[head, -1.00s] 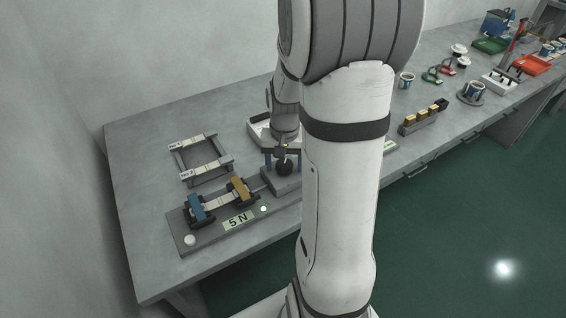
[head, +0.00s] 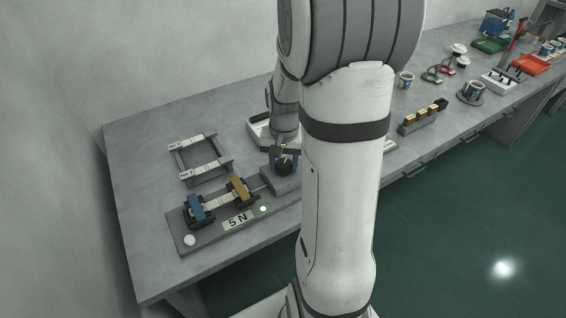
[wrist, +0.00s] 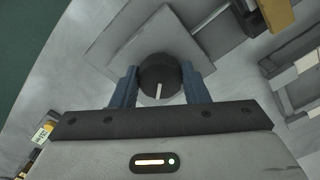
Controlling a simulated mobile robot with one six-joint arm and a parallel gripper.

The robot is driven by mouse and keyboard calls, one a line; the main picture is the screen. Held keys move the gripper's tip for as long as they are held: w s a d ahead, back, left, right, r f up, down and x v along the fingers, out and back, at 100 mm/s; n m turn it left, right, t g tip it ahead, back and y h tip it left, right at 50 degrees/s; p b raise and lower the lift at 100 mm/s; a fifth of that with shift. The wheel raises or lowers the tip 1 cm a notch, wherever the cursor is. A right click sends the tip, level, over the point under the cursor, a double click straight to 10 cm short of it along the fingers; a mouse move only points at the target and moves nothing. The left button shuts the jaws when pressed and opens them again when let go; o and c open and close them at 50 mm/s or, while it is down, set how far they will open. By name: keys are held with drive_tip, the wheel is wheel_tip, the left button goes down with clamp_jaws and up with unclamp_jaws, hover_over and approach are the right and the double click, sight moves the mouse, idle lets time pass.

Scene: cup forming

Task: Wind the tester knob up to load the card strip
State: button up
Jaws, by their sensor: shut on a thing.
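The tester (head: 190,240) is a grey base plate on the bench at the left, with a blue clamp (head: 197,208) and a tan clamp (head: 239,189). A pale card strip (head: 218,199) spans between the clamps. The display (head: 238,220) on the tester reads 5 N, and a small light (head: 263,209) beside it glows. My gripper (head: 284,165) is over the black knob at the tester's right end. In the wrist view, its blue fingers (wrist: 160,85) are shut on the sides of the round black knob (wrist: 158,72), whose white mark points toward the gripper body.
A rack (head: 202,160) with labelled pale strips stands behind the tester. The bench's left end is clear.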

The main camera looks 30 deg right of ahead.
sight(284, 164)
drive_tip(key=shift+w+m, duration=0.1)
drive_tip(key=shift+m, duration=2.3)
drive_tip(key=o, duration=1)
drive_tip(key=shift+r, duration=3.95)
